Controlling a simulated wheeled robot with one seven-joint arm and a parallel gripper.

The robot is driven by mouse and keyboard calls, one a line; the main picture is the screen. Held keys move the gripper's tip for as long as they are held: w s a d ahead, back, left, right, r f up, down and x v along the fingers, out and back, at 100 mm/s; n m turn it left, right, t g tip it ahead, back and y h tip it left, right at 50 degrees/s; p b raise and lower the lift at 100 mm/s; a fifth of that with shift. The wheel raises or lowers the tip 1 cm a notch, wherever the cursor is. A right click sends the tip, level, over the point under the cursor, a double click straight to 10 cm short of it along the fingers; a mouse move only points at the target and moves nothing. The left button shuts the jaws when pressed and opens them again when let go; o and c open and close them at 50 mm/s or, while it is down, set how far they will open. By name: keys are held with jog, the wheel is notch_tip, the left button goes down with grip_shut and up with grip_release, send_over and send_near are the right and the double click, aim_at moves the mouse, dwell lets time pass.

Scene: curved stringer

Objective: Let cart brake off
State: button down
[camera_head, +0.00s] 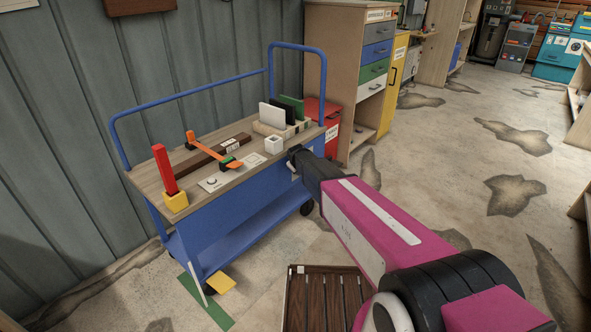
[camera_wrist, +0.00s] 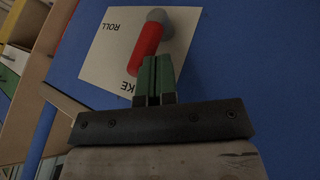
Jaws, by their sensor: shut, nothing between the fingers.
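The cart (camera_head: 230,207) is blue with a wooden top and stands against the grey wall. In the wrist view its blue side panel (camera_wrist: 250,70) carries a cream plate (camera_wrist: 105,60) marked ROLL, with a second word partly covered, ending in KE. On the plate a brake lever with a red handle (camera_wrist: 146,46) hangs from a grey pivot, its free end toward the partly covered word. My gripper (camera_wrist: 157,62) is shut and empty, its green fingertips right beside the handle's lower end; contact is unclear. In the head view my gripper (camera_head: 294,153) is at the cart's right end and hides the lever.
The cart top holds a red post in a yellow block (camera_head: 168,178), an orange-handled tool (camera_head: 213,151), a white cube (camera_head: 274,144) and upright boards (camera_head: 285,112). A red bin (camera_head: 320,118) stands behind. A slatted wooden platform (camera_head: 325,295) lies in front; open floor is to the right.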

jog(key=shift+w+d+r+g, duration=0.15)
jog(key=shift+w+d+g, duration=0.15)
jog(key=shift+g, duration=0.1)
dwell(0.4)
jog(key=g+y, duration=0.1)
jog(key=w+d+g, duration=0.1)
jog(key=w+m+g+y, duration=0.1)
jog(key=shift+w+d+r+y, duration=0.25)
jog(key=shift+y, duration=0.05)
jog(key=w+d+f+m+g+y, duration=0.1)
jog(key=w+d+f+g+y, duration=0.3)
jog(key=w+g+y, duration=0.1)
jog(key=shift+d+f+m+g+y, duration=0.15)
jog(key=shift+m+g+y, duration=0.2)
jog(key=shift+g, duration=0.35)
jog(key=shift+w+f, duration=0.1)
jog(key=shift+f, duration=0.15)
dwell(0.6)
jog(key=shift+r, duration=0.1)
